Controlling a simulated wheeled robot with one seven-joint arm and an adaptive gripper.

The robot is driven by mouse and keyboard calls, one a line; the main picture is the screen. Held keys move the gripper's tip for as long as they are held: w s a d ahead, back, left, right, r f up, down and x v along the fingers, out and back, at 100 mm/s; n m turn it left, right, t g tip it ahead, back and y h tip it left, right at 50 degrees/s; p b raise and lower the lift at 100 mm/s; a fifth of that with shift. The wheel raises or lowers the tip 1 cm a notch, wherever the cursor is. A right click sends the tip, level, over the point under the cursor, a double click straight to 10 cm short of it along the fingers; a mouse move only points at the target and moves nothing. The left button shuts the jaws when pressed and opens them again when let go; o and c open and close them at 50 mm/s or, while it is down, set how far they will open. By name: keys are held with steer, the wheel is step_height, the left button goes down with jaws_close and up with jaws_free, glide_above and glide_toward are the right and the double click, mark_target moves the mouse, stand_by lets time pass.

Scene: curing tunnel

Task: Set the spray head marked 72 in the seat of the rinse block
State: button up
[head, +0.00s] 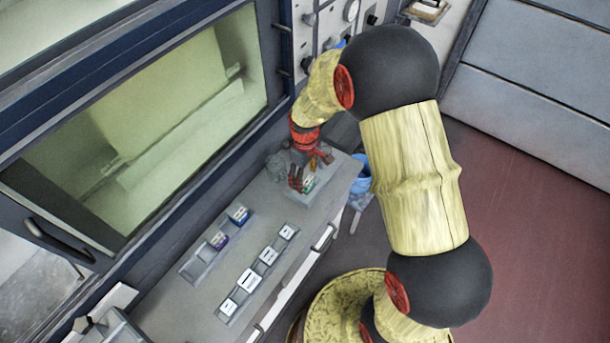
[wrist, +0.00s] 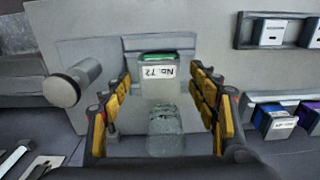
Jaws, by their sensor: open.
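The spray head marked No. 72 (wrist: 158,90) has a pale body, a green top and a white label that reads upside down in the wrist view. It stands at the grey rinse block (wrist: 85,48), which has a round knob on its left. In the wrist view my gripper (wrist: 166,84) is open, with one finger on each side of the head and gaps showing. A translucent grey cylinder (wrist: 165,132) lies in line with it, nearer the camera. In the head view my gripper (head: 300,172) is over the block, with green showing beneath. I cannot tell how deep the head sits.
A rack (head: 192,268) holds a blue-topped and a purple-topped head on the grey bench. A second rack (head: 240,296) holds several white labelled pieces. A blue bucket (head: 361,180) stands beyond the bench end. The glazed tunnel (head: 170,120) rises along the left.

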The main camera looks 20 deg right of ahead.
step_height(320, 180, up, 12)
stand_by(0.6)
steer(key=s+r+m+t+b, duration=0.2)
steer(key=s+r+m+b, duration=0.1)
steer(key=s, duration=0.8)
steer(key=s+r+m+t+b, duration=0.3)
steer(key=s+r+b, duration=0.3)
steer(key=s, duration=0.5)
steer(key=shift+r+m+t+b, duration=0.3)
steer(key=shift+m+b, duration=0.3)
steer(key=shift+b, duration=0.35)
